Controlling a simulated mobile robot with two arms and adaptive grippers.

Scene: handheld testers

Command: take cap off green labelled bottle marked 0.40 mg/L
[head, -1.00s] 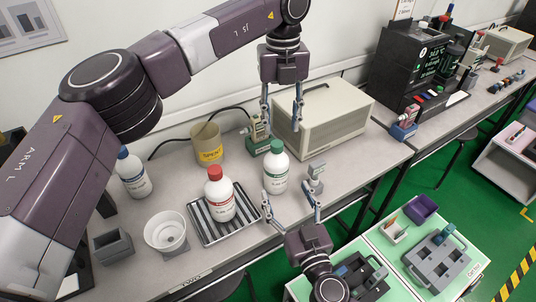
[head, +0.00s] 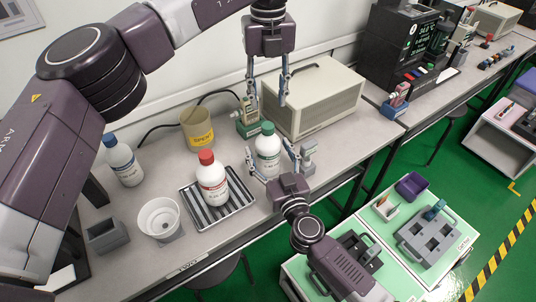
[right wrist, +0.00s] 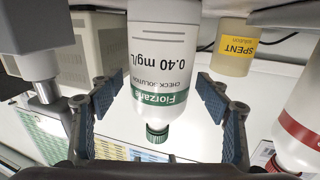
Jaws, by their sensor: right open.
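The white bottle with a green cap and green label (head: 268,155) stands upright on the grey bench. In the right wrist view its label (right wrist: 160,68) appears upside down and reads 0.40 mg/L, check solution. Its green cap (right wrist: 157,133) is on. My right gripper (head: 271,164) is open at the bottle's front, low on its body. In the right wrist view my right gripper's fingers (right wrist: 157,95) stand on either side of the bottle with gaps. My left gripper (head: 268,103) is open and empty, pointing down above the cap.
A red-capped bottle (head: 211,182) stands on a striped tray (head: 233,209) to the left. A yellow "SPENT" pot (head: 197,130), a green-based device (head: 247,124) and a beige box (head: 315,97) are behind. A small grey device (head: 308,157) stands close right. A white funnel-shaped cup (head: 158,218) is at left.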

